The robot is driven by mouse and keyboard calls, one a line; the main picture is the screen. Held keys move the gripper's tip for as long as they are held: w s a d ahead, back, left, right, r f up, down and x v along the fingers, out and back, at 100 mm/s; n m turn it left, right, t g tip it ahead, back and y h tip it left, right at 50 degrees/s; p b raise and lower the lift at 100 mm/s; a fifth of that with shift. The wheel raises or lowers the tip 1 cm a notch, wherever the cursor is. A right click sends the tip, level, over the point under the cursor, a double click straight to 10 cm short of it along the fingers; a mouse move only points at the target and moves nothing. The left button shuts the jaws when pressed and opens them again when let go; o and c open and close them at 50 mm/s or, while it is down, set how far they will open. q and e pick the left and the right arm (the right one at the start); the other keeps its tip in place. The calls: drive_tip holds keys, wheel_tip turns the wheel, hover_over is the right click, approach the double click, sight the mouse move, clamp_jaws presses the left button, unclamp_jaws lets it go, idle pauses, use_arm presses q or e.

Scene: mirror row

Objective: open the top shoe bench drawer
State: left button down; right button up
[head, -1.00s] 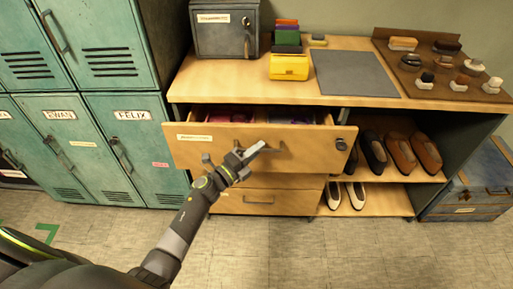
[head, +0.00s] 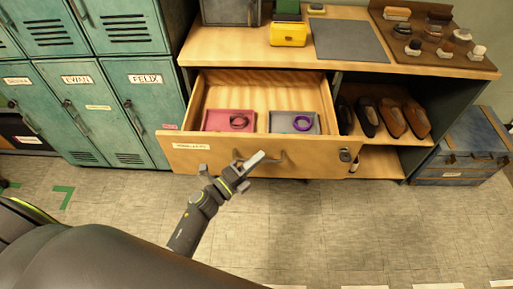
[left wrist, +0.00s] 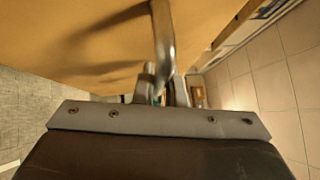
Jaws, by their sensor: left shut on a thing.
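The top drawer (head: 215,158) of the wooden shoe bench (head: 345,52) stands well open. Its inside shows a red tray (head: 229,121) with a dark ring-shaped item and a grey tray (head: 294,123) with a purple ring-shaped item. My left gripper (head: 246,165) is at the drawer's front and shut on the bar handle (head: 271,158). In the left wrist view the handle (left wrist: 163,35) runs down between the fingers (left wrist: 163,88). My right gripper is not in view.
Teal lockers (head: 110,105) stand close on the left. Shoes (head: 391,118) fill the open shelf on the right, beside a blue chest (head: 464,148). A yellow box (head: 288,34) and a grey mat (head: 348,40) are on the bench top. The floor (head: 340,225) in front is clear.

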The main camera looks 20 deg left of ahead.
use_arm(q)
drive_tip(key=shift+s, duration=0.3)
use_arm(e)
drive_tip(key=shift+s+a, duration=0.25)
use_arm(q)
drive_tip(key=c, duration=1.5)
unclamp_jaws()
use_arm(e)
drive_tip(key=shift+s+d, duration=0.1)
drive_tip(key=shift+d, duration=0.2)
